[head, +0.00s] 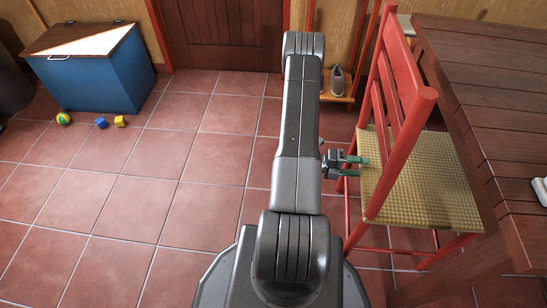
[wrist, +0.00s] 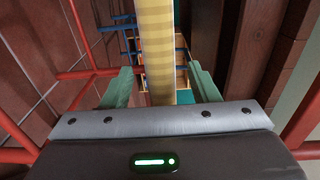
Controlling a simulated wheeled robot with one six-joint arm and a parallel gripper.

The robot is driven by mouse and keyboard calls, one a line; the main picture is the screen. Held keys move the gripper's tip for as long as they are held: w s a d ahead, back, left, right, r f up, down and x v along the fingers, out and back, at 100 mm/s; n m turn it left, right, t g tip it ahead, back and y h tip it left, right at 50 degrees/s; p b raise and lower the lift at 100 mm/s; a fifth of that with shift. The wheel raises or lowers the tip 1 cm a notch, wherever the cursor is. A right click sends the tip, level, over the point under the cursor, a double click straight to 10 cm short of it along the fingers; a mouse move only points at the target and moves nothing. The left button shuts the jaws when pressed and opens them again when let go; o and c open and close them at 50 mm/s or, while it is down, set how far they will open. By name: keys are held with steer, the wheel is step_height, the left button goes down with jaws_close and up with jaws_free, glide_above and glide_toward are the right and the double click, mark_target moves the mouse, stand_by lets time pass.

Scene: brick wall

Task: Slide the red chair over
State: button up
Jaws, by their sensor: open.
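The red chair (head: 404,150) stands upright at the right, with a red frame and a woven yellow-brown seat (head: 425,190). My gripper (head: 357,166) is at the left side of the seat, by the backrest post, pointing right. In the wrist view my gripper (wrist: 162,85) is open, with one green finger on each side of the yellow seat edge (wrist: 158,50). Gaps show between fingers and seat, so the jaws are around the edge and not closed on it. Red chair rails (wrist: 72,75) show at the sides there. My arm hides part of the floor.
A dark wooden table (head: 490,75) stands close along the chair's right side. A low rack with a grey shoe (head: 336,80) is behind. The tiled floor (head: 150,200) left of my arm is clear.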

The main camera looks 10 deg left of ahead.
steer(key=a, duration=1)
steer(key=shift+a, duration=0.2)
steer(key=shift+s, duration=0.1)
steer(key=d, duration=1.2)
steer(key=shift+f, duration=0.2)
steer(key=shift+r, duration=0.15)
